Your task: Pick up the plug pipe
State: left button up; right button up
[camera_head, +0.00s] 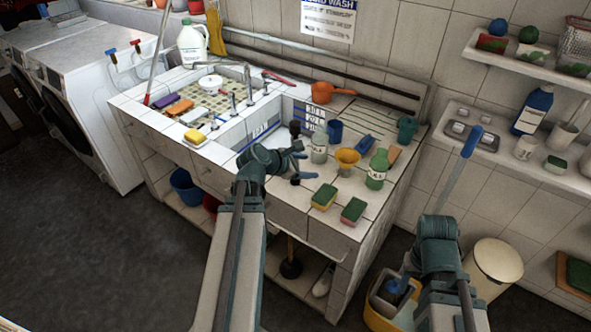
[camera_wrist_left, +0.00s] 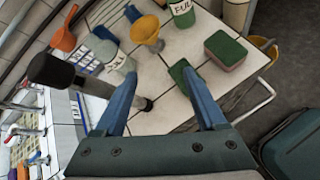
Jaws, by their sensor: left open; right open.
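The plug pipe, a grey tube with a black head (camera_wrist_left: 52,71) and a dark lower end (camera_wrist_left: 145,104), shows in the left wrist view. Its black head also shows in the head view (camera_head: 295,127), with the rest mostly hidden by my gripper. My left gripper (camera_head: 303,164) is open over the tiled counter. In the left wrist view my left gripper (camera_wrist_left: 159,73) has its left finger crossing in front of the pipe. The dark end shows between the fingers; I cannot tell whether they touch. My right gripper (camera_head: 397,282) is low at the right, partly hidden by my arm, and open.
A yellow funnel (camera_head: 347,160), a grey bottle (camera_head: 319,148), a green bottle (camera_head: 377,169) and two sponges (camera_head: 323,197) (camera_head: 353,211) crowd the counter near my left gripper. The sink lies to its left. A yellow bucket (camera_head: 375,317) is beside my right arm.

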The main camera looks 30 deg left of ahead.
pick_arm(q)
jog(key=s+a+r+n+t+y, duration=0.1)
jog(key=a+r+n+t+y, duration=0.25)
jog(key=a+n, duration=0.5)
jog(key=w+a+f+m+b, duration=0.1)
jog(key=w+f+b, duration=0.2)
jog(key=w, duration=0.4)
jog(key=shift+w+g+h, duration=0.35)
jog(key=shift+g+h, duration=0.1)
jog(key=x, duration=0.1)
jog(key=b+x, duration=0.1)
jog(key=x, duration=0.3)
jog(key=shift+w+d+r+b, duration=0.2)
jog(key=shift+w+r+b, duration=0.1)
jog(key=shift+b, duration=0.1)
jog(key=shift+s, duration=0.1)
grip_shut()
